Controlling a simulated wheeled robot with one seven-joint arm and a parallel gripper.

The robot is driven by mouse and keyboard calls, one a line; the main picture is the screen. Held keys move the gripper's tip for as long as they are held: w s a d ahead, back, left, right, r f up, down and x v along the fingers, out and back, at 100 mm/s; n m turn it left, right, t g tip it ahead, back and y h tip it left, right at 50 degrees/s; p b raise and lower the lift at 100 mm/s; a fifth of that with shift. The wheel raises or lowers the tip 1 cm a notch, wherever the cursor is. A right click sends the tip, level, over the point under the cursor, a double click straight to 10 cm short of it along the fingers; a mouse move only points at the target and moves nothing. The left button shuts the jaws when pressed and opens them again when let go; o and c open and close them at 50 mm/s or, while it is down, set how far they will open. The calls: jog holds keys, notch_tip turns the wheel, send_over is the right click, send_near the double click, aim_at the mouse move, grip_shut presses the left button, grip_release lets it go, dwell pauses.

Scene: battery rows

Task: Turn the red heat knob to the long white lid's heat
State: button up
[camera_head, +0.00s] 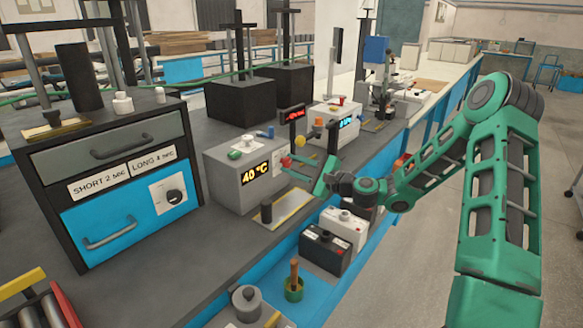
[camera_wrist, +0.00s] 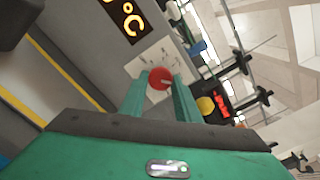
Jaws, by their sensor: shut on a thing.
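The red heat knob (camera_wrist: 160,78) sits on the front of a grey heater box (camera_head: 228,180), whose display (camera_head: 255,173) reads 40 °C. In the head view the red knob (camera_head: 286,161) is small, at the tips of my fingers. My gripper (camera_wrist: 158,90) is shut on the knob, one green finger on each side; it also shows in the head view (camera_head: 292,168). A pale dial plate (camera_wrist: 152,62) lies behind the knob; its marks are too small to read. A white-topped battery (camera_head: 343,228) stands beside a dark one (camera_head: 325,252) in the blue tray.
A second box with a blue display (camera_head: 347,123) and a yellow knob (camera_head: 301,140) are close by my gripper.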

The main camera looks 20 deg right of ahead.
jog(key=shift+d+f+m, duration=0.2)
jog(key=shift+d+m, duration=0.1)
jog(key=o, duration=0.9)
jog(key=shift+o, duration=0.6)
jog(key=shift+a, duration=0.1)
jog(key=shift+r, duration=0.1)
jog(key=v, duration=1)
jog(key=shift+s+d, duration=0.2)
jog(key=shift+s, duration=0.05)
